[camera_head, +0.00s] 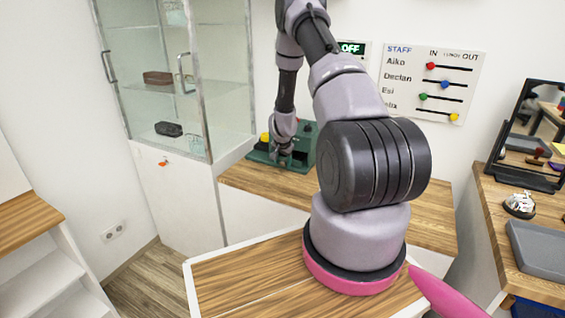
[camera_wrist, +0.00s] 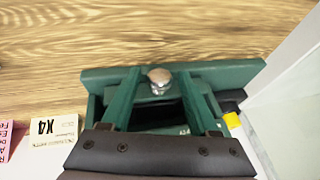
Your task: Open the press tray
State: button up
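The green press (camera_head: 305,142) stands on the wooden counter by the wall, partly hidden behind my gripper (camera_head: 283,153) in the head view. In the wrist view the press (camera_wrist: 225,75) has a long green edge with a round silver knob (camera_wrist: 159,77) near its middle. My gripper (camera_wrist: 159,72) is open there, its two fingers on either side of the knob with a gap showing. Whether a finger touches the press I cannot tell. Behind the knob is a dark recess; how far the tray is out cannot be made out.
Bare counter (camera_head: 420,213) lies in front of the press. A glass cabinet (camera_head: 225,60) stands close on the left. A yellow part (camera_wrist: 232,120) is beside the press.

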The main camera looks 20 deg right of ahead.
grip_shut()
dwell(1.2)
